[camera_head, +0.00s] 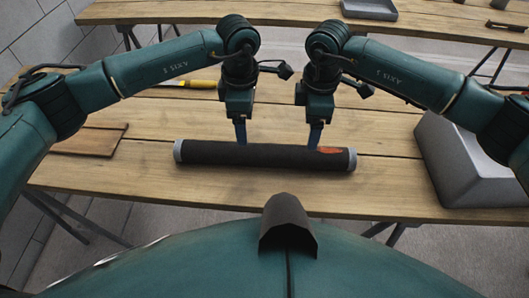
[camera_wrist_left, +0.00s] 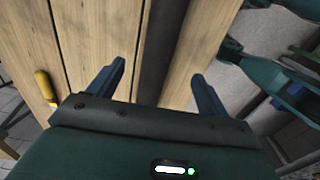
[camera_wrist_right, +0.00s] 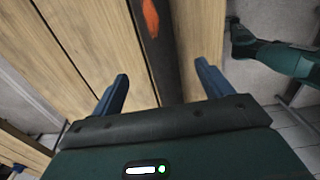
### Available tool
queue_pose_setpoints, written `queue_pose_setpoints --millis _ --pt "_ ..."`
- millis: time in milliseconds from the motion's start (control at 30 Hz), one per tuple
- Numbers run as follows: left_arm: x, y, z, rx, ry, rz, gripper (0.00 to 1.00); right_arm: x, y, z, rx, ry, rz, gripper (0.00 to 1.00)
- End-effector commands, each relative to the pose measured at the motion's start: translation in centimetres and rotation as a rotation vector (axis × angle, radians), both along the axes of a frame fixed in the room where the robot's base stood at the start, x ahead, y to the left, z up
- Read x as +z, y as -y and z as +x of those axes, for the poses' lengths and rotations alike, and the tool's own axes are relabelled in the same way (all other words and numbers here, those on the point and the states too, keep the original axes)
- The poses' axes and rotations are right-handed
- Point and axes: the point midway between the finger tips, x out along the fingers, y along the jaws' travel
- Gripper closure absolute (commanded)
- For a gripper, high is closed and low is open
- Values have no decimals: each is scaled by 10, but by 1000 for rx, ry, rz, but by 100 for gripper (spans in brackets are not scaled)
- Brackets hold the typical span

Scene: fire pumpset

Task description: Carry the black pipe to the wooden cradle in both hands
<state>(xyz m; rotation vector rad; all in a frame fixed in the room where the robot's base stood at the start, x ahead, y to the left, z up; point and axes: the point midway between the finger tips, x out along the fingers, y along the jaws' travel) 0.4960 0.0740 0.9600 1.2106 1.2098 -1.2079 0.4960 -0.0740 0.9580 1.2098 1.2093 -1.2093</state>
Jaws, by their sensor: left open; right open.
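The black pipe (camera_head: 268,156) lies across the near wooden table, with grey end caps and an orange-red mark near its right end. My left gripper (camera_head: 241,138) is over the pipe, left of its middle. In the left wrist view its open fingers (camera_wrist_left: 155,90) stand on either side of the pipe (camera_wrist_left: 158,50). My right gripper (camera_head: 315,140) is over the pipe near the mark. In the right wrist view its open fingers (camera_wrist_right: 163,88) straddle the pipe (camera_wrist_right: 155,45). I cannot make out a wooden cradle for certain.
A flat brown board (camera_head: 90,140) lies on the table at left. A yellow-handled tool (camera_head: 200,84) lies behind my left arm. A grey bin (camera_head: 465,170) stands at the right. A second table (camera_head: 270,12) stands behind, with a grey tray (camera_head: 370,9).

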Motion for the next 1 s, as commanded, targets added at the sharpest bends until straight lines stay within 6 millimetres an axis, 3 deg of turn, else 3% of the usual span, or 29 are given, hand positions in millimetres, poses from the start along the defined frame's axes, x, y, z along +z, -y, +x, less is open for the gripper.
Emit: queue_pose_setpoints --millis 600,800,1000 --pt "-108 1 -1 1 -3 -1 22 -108 0 -1 0 -2 -1 22" --pt "-123 0 -1 -1 -2 -1 22 -123 0 0 0 -1 0 22" --pt "-125 0 -1 -1 -1 -1 22 -125 0 0 0 0 -1 22"
